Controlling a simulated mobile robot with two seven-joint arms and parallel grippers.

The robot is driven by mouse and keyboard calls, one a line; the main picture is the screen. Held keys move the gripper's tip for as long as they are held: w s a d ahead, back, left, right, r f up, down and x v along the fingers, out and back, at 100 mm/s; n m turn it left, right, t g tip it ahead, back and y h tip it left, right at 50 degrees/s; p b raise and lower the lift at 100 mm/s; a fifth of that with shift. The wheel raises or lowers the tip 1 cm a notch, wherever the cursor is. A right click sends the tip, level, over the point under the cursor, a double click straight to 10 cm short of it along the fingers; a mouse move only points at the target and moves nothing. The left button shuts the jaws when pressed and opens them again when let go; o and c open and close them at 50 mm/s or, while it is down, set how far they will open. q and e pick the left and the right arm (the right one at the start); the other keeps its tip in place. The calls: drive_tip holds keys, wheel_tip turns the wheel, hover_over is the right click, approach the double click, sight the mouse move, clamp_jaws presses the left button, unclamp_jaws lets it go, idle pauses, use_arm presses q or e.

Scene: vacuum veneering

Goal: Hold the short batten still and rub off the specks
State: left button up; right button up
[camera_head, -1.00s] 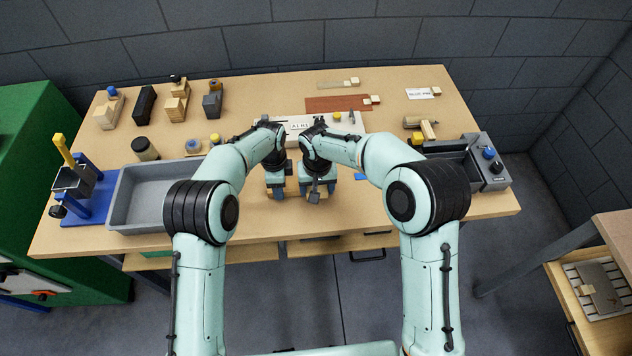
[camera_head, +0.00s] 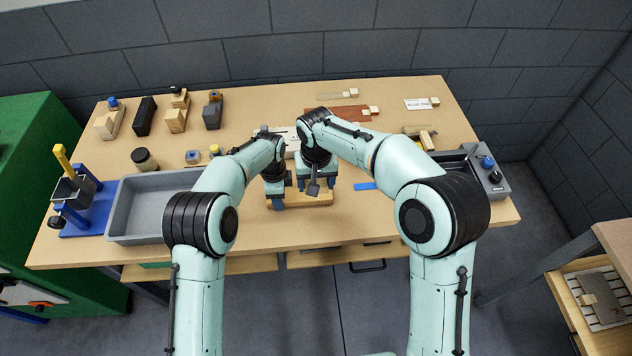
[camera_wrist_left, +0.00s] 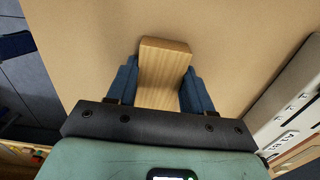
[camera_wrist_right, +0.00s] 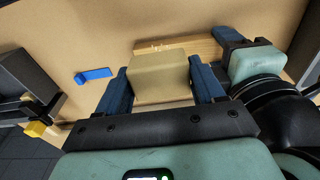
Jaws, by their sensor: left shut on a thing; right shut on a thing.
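The short batten (camera_head: 318,199) is a light wooden strip lying on the bench in front of me. My left gripper (camera_head: 277,203) is shut on its left end; that end shows between the blue fingers in the left wrist view (camera_wrist_left: 163,65). My right gripper (camera_wrist_right: 160,88) is shut on a beige block (camera_wrist_right: 160,72), just beside the batten (camera_wrist_right: 200,44). Several small pale specks (camera_wrist_right: 155,47) show on the batten near the block. I cannot tell whether the block touches the batten. In the head view the block is hidden by my right gripper (camera_head: 316,188).
A blue strip (camera_head: 365,186) lies right of the batten. A white lettered box (camera_head: 290,136) stands behind my grippers. A grey tray (camera_head: 113,217) is at left, a grey machine (camera_head: 487,172) at right. The bench front (camera_head: 400,222) is clear.

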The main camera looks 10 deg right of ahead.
idle(0.5)
drive_tip(key=shift+f, duration=3.4)
drive_tip(key=shift+w+f, duration=0.4)
drive_tip(key=shift+f, duration=0.25)
drive_tip(key=shift+w+d, duration=0.1)
drive_tip(key=shift+w, duration=3.3)
drive_tip(key=shift+s+f, duration=0.15)
drive_tip(key=shift+s, duration=3.7)
drive_tip(key=shift+r, duration=4.2)
use_arm(q)
drive_tip(key=o, duration=0.7)
